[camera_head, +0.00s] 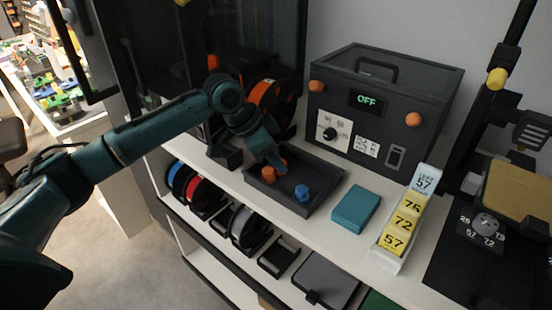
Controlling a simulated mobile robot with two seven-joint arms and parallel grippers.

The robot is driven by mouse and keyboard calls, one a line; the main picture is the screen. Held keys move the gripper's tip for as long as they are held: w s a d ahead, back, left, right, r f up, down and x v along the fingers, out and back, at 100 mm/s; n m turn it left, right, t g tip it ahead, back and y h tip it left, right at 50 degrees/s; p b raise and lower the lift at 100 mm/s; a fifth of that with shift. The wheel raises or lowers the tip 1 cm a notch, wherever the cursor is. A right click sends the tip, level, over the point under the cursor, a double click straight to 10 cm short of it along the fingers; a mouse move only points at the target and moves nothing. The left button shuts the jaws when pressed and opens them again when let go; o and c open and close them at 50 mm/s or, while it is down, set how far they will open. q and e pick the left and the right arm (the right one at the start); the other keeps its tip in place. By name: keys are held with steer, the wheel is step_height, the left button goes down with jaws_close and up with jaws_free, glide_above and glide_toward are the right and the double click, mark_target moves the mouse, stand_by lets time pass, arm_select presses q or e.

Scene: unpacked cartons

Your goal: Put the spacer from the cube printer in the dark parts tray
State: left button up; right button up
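The dark parts tray (322,202) sits on the white shelf in front of the black box. More orange shows just behind, beside my gripper. My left gripper (277,164) points down over the tray's left end, right next to the orange parts. Its fingertips are small and partly hidden, so I cannot tell whether it holds anything. I cannot tell which part is the spacer. My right gripper is not in view.
A black box (385,95) with an "OFF" display stands behind the tray. A dark-framed enclosure with an orange spool (265,95) is behind my arm. A teal block (356,208) and a numbered card holder (404,222) stand right of the tray.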

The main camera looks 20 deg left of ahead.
arm_select(q)
steer(key=v, duration=1.1)
steer(key=shift+a+r, duration=0.15)
steer(key=shift+r, duration=0.1)
